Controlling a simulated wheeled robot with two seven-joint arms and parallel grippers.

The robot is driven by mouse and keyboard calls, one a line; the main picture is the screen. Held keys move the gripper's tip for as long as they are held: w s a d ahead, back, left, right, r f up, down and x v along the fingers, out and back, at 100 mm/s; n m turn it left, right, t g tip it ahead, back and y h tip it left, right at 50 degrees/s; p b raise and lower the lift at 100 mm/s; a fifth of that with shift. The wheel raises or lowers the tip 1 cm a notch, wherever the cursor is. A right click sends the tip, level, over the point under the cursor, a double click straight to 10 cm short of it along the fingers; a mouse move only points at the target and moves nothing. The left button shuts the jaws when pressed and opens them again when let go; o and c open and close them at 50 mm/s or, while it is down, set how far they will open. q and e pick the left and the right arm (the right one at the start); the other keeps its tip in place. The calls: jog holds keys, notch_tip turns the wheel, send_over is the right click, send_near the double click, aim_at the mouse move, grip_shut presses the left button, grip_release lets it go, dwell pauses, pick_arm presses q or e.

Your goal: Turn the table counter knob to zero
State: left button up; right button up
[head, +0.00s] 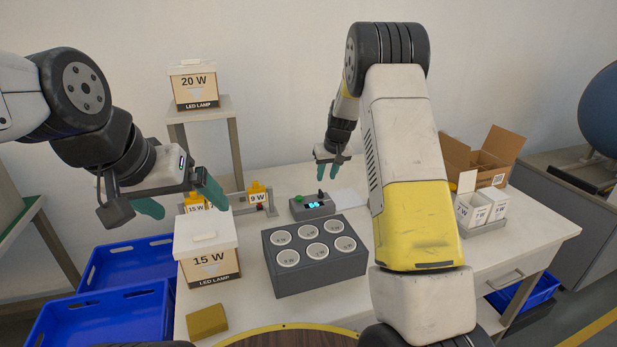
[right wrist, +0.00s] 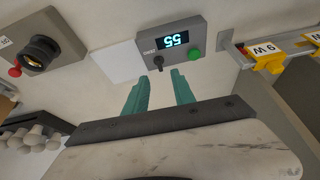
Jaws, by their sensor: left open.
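The table counter (head: 298,213) is a small grey box with a lit cyan display, a green button (head: 299,199) and a black knob (head: 320,196). In the right wrist view the counter (right wrist: 203,52) appears upside down. Its display (right wrist: 173,40) seems to read 55, and the knob (right wrist: 158,62) and green button (right wrist: 194,54) are clear. My right gripper (head: 327,177) is above and behind the counter, its teal fingers apart. In the right wrist view its fingers (right wrist: 160,92) are empty, just short of the knob.
A grey six-hole tray (head: 318,285) stands in front of the counter. The 15 W box (head: 208,262) is left, with a 9 W tag (head: 257,193) on a rail behind. A white plate (right wrist: 110,62) lies beside the counter. A lamp socket (right wrist: 40,52) shows left in the right wrist view.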

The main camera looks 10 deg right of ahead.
aim_at(321, 191)
jog(key=x, duration=0.6)
jog(key=w+x, duration=0.1)
jog(key=x, duration=0.3)
jog(key=shift+r, duration=0.1)
grip_shut()
